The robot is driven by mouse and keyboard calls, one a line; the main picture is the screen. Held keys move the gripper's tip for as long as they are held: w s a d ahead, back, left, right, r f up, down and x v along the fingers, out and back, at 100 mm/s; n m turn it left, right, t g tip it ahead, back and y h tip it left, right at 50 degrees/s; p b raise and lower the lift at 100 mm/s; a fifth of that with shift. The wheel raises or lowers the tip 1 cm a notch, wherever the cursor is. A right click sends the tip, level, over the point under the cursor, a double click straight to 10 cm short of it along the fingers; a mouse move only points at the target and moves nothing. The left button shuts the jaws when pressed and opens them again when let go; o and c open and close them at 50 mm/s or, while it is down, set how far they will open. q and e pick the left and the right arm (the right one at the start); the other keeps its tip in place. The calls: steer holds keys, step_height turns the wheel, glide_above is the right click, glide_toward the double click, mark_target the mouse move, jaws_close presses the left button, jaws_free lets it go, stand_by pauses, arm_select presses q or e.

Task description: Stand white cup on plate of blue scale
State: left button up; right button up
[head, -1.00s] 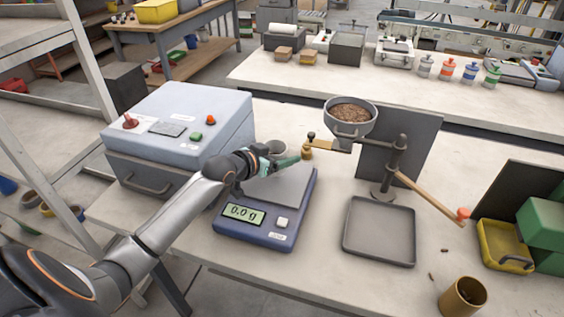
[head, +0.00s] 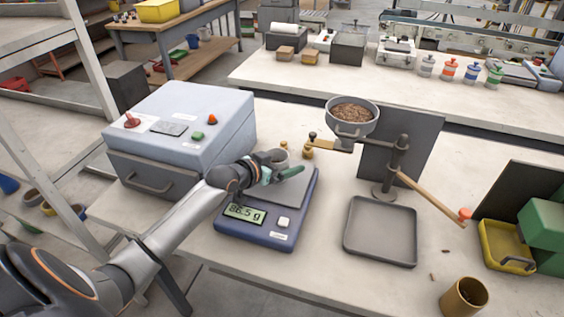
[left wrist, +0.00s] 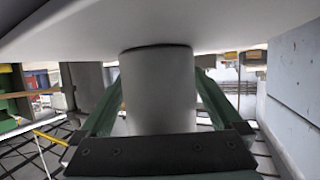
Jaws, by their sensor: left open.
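The blue scale (head: 262,237) stands on the bench, and its display reads 86.5 g. Its grey plate (head: 284,190) is bare at the front and right. My right gripper is out of view.
A blue-grey machine box (head: 180,130) stands close left of the scale. Brass weights (head: 308,151) are just behind it. The hopper stand (head: 390,165) and grey tray (head: 381,231) are to the right. A brown cup (head: 463,297) stands at the front right.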

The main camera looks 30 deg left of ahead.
arm_select(q)
steer(key=shift+r, duration=0.25)
steer(key=shift+s, duration=0.35)
steer(key=v, duration=1.1)
steer(key=shift+s+r, duration=0.1)
steer(key=shift+r, duration=0.05)
